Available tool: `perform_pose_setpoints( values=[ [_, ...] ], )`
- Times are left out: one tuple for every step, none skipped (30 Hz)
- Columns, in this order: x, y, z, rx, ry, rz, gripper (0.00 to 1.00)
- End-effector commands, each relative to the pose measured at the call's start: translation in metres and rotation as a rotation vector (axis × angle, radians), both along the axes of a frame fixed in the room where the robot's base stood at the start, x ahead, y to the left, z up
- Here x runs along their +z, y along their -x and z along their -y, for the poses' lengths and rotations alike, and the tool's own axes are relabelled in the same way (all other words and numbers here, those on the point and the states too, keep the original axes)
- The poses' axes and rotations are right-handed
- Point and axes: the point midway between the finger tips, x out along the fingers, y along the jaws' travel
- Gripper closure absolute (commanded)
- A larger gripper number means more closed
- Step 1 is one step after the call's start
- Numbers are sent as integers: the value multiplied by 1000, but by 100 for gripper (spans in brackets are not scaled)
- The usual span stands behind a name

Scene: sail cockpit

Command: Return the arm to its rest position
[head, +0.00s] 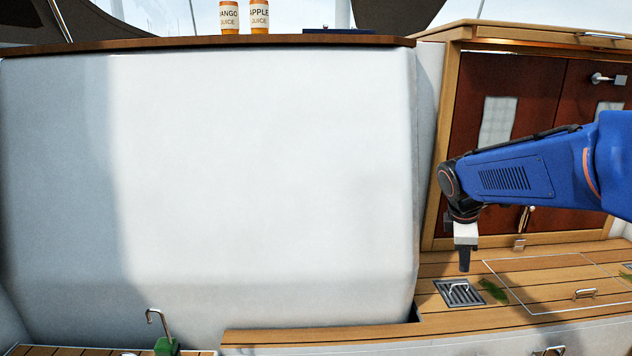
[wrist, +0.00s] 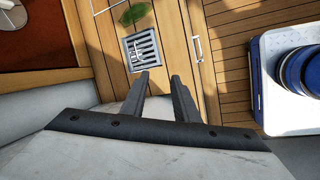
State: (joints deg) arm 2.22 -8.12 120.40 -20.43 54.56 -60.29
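My blue arm reaches in from the right edge in the head view, its wrist bent downward. My gripper (head: 464,258) points down above the wooden cockpit floor (head: 545,270), near the drain grate (head: 459,293). In the wrist view the two dark fingers of my gripper (wrist: 160,82) stand apart with nothing between them. The gripper is open and empty. The drain grate (wrist: 148,60) lies beyond the fingertips, with a small metal piece on it.
A green leaf (head: 493,290) lies right of the grate. Brown doors (head: 510,90) stand behind my arm. A hooked green object (head: 166,346) is at bottom left.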

Motion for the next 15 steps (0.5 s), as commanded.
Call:
perform_pose_setpoints(
  values=[
    [4, 16, -5, -46, -25, 26, 72],
    [5, 25, -8, -78, -42, 40, 72],
    [7, 36, -12, -121, -66, 60, 72],
    [7, 45, -14, -152, -83, 72, 72],
    [9, 54, -18, -184, -102, 87, 72],
    [9, 65, -21, -226, -126, 105, 72],
    [9, 74, -24, -259, -144, 118, 72],
    [10, 83, -27, -290, -163, 130, 72],
    [10, 94, -31, -331, -186, 147, 72],
    [9, 102, -34, -364, -206, 157, 72],
    [9, 111, -36, -395, -224, 170, 72],
    [8, 122, -40, -436, -250, 185, 72],
    [7, 130, -43, -468, -269, 194, 72],
    [6, 138, -45, -499, -288, 206, 72],
    [5, 150, -49, -543, -314, 219, 72]
  ],
)
